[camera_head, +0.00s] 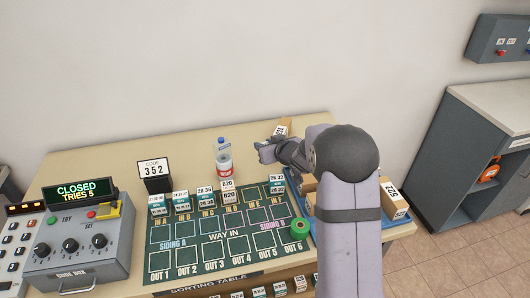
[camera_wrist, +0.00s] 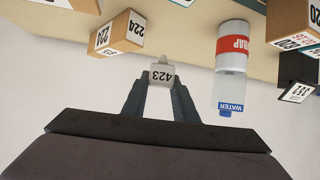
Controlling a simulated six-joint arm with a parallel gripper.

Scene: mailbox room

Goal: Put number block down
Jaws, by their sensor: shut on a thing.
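My gripper (camera_wrist: 160,90) is shut on a small grey number block (camera_wrist: 162,75) whose white label reads like 423. The block is held between the fingertips in the wrist view, against the pale wall and table edge. In the head view my gripper (camera_head: 263,151) is over the back right of the table, right of the bottle, partly hidden by my arm. The held block cannot be made out there. A tan block labelled 224 (camera_wrist: 119,35) is close by on the left in the wrist view. A tan block (camera_head: 283,128) shows just behind my gripper in the head view.
A water bottle (camera_head: 223,158) stands left of my gripper, also in the wrist view (camera_wrist: 231,62). The green sorting mat (camera_head: 187,262) has several labelled blocks along its back edge. A blue tray (camera_head: 400,224) with tan blocks, a green roll (camera_head: 301,229) and a code sign (camera_head: 154,175) stand around it.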

